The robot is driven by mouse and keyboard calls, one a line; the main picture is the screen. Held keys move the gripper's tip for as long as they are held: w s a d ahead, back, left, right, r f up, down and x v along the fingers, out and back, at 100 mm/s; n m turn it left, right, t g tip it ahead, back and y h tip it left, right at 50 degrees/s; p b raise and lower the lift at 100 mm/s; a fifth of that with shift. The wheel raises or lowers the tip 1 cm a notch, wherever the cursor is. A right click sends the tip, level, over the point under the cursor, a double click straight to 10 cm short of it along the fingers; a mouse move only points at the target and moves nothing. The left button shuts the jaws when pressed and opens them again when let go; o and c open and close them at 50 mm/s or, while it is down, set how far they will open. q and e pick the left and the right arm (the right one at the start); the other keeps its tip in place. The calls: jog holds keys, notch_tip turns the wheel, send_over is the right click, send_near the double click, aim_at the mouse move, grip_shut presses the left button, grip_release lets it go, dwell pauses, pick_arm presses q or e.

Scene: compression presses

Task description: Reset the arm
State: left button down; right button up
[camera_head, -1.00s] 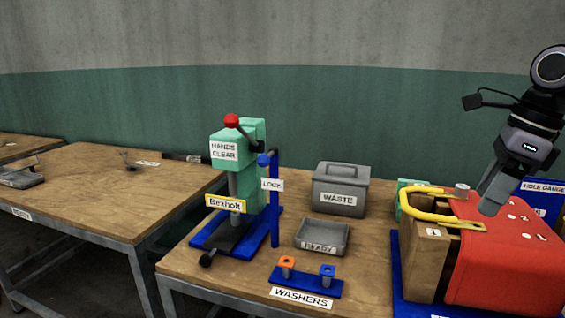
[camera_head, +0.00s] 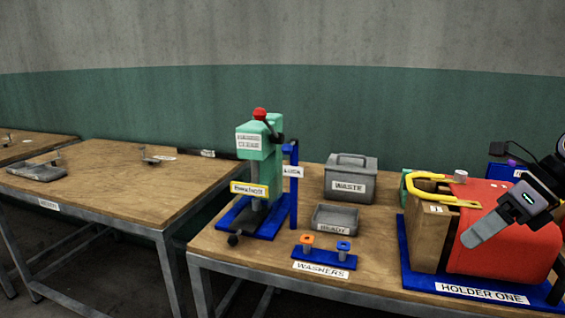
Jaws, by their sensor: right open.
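My right gripper (camera_head: 472,238) comes in from the right edge on my dark right arm. It points down and left, in front of the red block (camera_head: 520,255) in the picture, and its jaws are open with nothing seen between them. I cannot tell whether it touches the block. My left gripper is not in view.
A green press (camera_head: 262,140) with a red knob stands on the right bench, beside a blue LOCK post (camera_head: 294,195). The WASHERS stand (camera_head: 325,258), READY tray (camera_head: 335,218) and WASTE box (camera_head: 350,182) are near it. A yellow handle (camera_head: 425,192) tops the wooden block (camera_head: 428,235).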

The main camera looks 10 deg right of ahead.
jog(key=s+a+f+m+t+p, duration=0.1)
jog(key=s+a+f+m+t, duration=0.3)
jog(key=f+m, duration=0.8)
jog(key=s+f+m+t+p, duration=0.1)
jog(key=s+f+m+t, duration=0.1)
jog(key=f+m+t, duration=0.75)
jog(key=s+a+f+m+g+h, duration=0.2)
jog(key=a+f+m, duration=0.4)
jog(key=a+m, duration=0.3)
jog(key=s+a+f+m+g+h, duration=0.2)
jog(key=s+a+f+m+g, duration=0.2)
jog(key=s+a+f+m, duration=0.3)
jog(key=shift+s+a+f+m+g+p, duration=0.2)
jog(key=shift+a+m+g+p, duration=0.15)
jog(key=shift+a+m, duration=0.6)
jog(key=shift+d, duration=0.1)
